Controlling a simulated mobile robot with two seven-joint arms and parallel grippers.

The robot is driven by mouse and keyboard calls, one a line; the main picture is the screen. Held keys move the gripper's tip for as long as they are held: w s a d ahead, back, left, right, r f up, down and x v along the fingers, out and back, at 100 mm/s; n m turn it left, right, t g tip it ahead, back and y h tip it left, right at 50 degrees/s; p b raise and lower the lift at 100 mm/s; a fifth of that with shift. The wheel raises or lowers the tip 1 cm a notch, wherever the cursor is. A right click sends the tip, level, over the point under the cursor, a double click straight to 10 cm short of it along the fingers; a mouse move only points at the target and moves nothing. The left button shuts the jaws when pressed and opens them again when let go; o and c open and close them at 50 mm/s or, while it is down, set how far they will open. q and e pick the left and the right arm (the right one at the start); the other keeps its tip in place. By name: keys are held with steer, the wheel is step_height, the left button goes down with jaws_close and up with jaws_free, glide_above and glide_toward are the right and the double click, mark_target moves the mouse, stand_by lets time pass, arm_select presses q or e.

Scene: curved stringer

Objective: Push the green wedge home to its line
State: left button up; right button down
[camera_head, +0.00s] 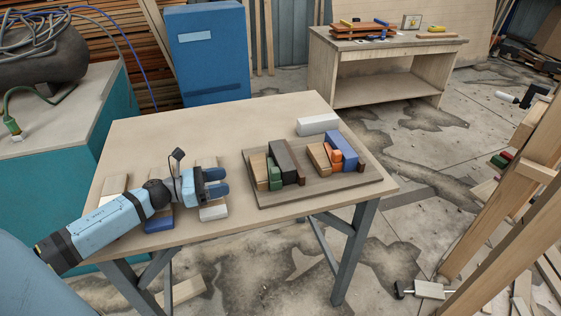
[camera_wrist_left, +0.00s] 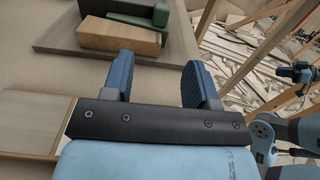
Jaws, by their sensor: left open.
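The green wedge (camera_head: 275,176) sits on the dark board (camera_head: 330,190), between a tan wood block (camera_head: 259,171) and a dark brown block (camera_head: 288,160). In the left wrist view, the green wedge (camera_wrist_left: 140,14) shows at the top behind the tan block (camera_wrist_left: 118,37). My left gripper (camera_head: 222,182) is open and empty, low over the table to the left of the board and apart from it. Its two fingers (camera_wrist_left: 160,75) point toward the board. I cannot make out the wedge's line. Light blue and black parts at the right of the left wrist view look like my right arm; its jaws are unclear.
An orange stepped piece (camera_head: 334,158) and a blue block (camera_head: 343,149) sit on the board's right part. A white block (camera_head: 318,124) lies behind it. Several blocks, one blue (camera_head: 159,222), lie around my left gripper. The table's back left (camera_head: 170,130) is clear.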

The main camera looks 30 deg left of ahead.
mark_target(265, 181)
arm_select(q)
steer(key=shift+w+d, duration=0.1)
steer(key=shift+w, duration=0.05)
steer(key=shift+w+d+r, duration=0.1)
steer(key=shift+d+r, duration=0.1)
steer(key=shift+p+x, duration=0.35)
steer(key=shift+x, duration=0.9)
steer(key=p+x, duration=0.1)
steer(key=x, duration=0.8)
steer(key=shift+d+p, duration=0.1)
steer(key=shift+p, duration=0.2)
steer(key=shift+w+d, duration=0.35)
steer(key=shift+d, duration=0.05)
arm_select(e)
steer(key=shift+s+d+r, duration=0.1)
steer(key=shift+s+r, duration=0.45)
steer(key=shift+r, duration=0.2)
arm_select(q)
steer(key=shift+f, duration=0.1)
jaws_close()
arm_select(e)
steer(key=shift+r, duration=0.15)
